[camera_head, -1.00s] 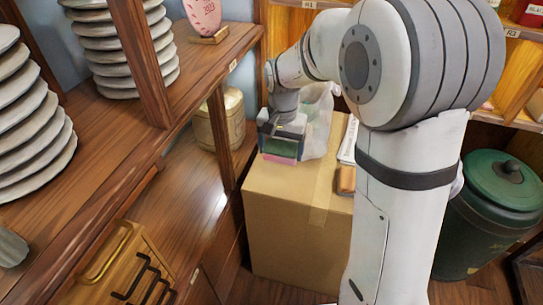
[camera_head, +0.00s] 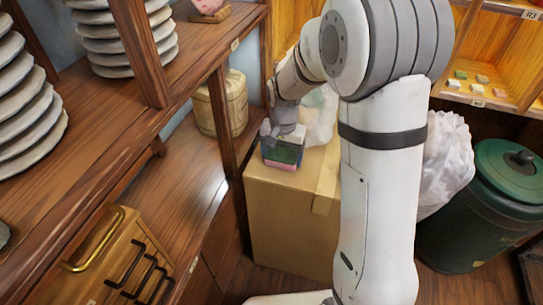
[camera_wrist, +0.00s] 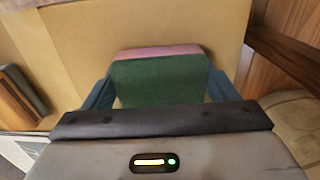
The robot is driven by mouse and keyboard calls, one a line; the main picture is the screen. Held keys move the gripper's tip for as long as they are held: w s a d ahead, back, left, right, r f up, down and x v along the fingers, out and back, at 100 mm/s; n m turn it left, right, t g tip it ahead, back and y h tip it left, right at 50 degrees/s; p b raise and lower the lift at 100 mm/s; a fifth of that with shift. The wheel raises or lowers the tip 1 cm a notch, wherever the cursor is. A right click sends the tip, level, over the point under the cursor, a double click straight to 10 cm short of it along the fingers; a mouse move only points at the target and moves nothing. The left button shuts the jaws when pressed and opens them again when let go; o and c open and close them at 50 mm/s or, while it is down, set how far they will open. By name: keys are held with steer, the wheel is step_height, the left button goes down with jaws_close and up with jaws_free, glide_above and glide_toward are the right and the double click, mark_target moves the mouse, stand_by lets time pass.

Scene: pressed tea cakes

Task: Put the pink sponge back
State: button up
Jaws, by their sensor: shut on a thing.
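The pink sponge (camera_head: 280,165) has a green upper face and a pink edge.
The cardboard box (camera_head: 285,222) stands beside a wooden shelf (camera_head: 185,100) with stacked plates (camera_head: 120,40). A brown, grey-edged block (camera_wrist: 18,98) lies left in the wrist view. A green bin (camera_head: 470,215), a white crumpled bag (camera_head: 447,160) and a shelf with small blocks (camera_head: 485,97) are right.

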steer(key=shift+f, duration=0.1)
steer(key=o, duration=1)
steer(key=shift+c, duration=0.2)
